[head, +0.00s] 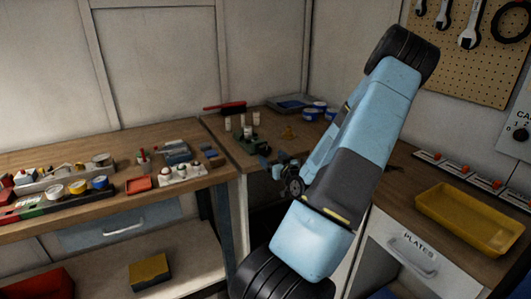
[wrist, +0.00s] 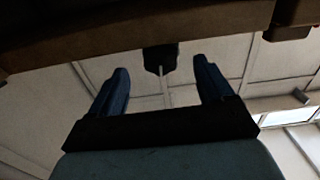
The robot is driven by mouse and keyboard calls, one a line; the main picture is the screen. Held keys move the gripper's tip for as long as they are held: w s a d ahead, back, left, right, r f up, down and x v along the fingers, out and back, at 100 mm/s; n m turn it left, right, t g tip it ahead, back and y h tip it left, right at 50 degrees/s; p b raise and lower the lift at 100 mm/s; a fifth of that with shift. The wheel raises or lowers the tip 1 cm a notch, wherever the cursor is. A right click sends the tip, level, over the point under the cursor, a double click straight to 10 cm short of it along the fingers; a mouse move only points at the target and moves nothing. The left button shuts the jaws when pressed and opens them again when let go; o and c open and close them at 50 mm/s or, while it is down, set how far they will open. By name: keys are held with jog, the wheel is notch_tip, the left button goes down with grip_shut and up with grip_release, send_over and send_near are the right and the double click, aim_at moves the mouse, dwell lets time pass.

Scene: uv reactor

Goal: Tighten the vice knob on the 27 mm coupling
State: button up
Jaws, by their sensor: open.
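In the head view a small green vice-like fixture (head: 252,146) stands near the front edge of the corner bench, with pale cylinders around it. The coupling and the knob are too small to make out there. My gripper (head: 269,167) is at that bench's front edge, just below and right of the fixture, partly hidden by my wrist. In the wrist view my gripper (wrist: 162,88) is open, its two blue fingers apart. A dark block (wrist: 160,59) with a thin pale rod below it shows between the fingers, apart from both. I cannot tell whether it is the knob.
The brown bench edge (wrist: 130,32) crosses the top of the wrist view close to the fingertips. A red-handled brush (head: 225,107) and blue tubs (head: 313,110) lie behind the fixture. The left bench holds several small parts. A yellow tray (head: 472,219) is on the right bench.

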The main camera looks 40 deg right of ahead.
aim_at(266, 152)
jog(key=shift+x, duration=3)
jog(key=shift+c, duration=0.3)
jog(key=shift+a, duration=0.1)
jog(key=c, duration=0.9)
